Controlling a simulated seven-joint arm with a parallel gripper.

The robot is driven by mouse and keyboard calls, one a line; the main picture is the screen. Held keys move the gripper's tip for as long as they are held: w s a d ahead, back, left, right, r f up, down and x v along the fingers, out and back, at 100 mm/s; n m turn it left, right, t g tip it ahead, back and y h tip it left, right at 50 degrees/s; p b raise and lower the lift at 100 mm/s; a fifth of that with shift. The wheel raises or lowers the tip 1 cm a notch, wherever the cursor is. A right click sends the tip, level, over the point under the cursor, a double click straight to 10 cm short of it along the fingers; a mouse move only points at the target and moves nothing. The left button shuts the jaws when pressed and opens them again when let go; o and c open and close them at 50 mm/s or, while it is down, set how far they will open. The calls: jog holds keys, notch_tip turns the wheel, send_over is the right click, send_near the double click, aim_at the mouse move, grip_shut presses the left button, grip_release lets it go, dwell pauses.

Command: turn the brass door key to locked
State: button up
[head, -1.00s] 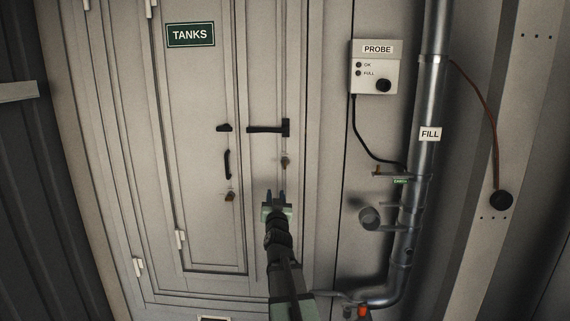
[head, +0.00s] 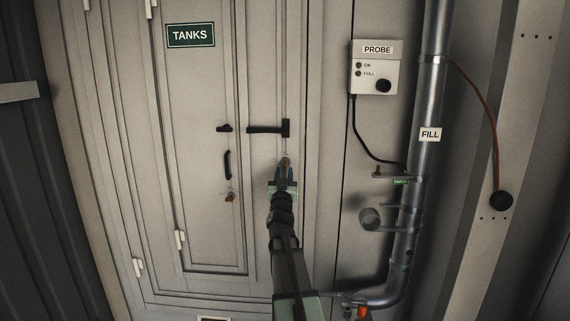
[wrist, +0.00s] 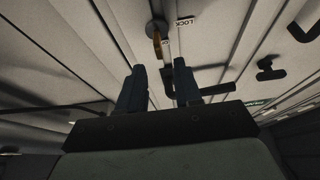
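A brass key (head: 285,160) sits in a lock on the pale door (head: 262,230), below the black lever handle (head: 265,129). In the wrist view the brass key (wrist: 157,43) hangs from a round grey lock, with a LOCK label (wrist: 184,23) beside it. My gripper (head: 285,170) is open, its two dark fingers pointing at this key. In the wrist view the key lies just beyond the fingertips (wrist: 159,68), roughly in line with the gap; I cannot tell whether they touch. Another brass-coloured key or lock (head: 230,196) is below the black pull handle (head: 227,164).
The lever handle (wrist: 200,91) also shows close to the right finger in the wrist view. A TANKS sign (head: 190,35) is at the upper left. A PROBE box (head: 376,70) with a black cable and a FILL pipe (head: 430,100) stand at the right.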

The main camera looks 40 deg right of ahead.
aim_at(285, 164)
jog(key=x, duration=0.6)
jog(key=shift+w+d, duration=0.2)
jog(key=shift+w, duration=0.05)
grip_shut()
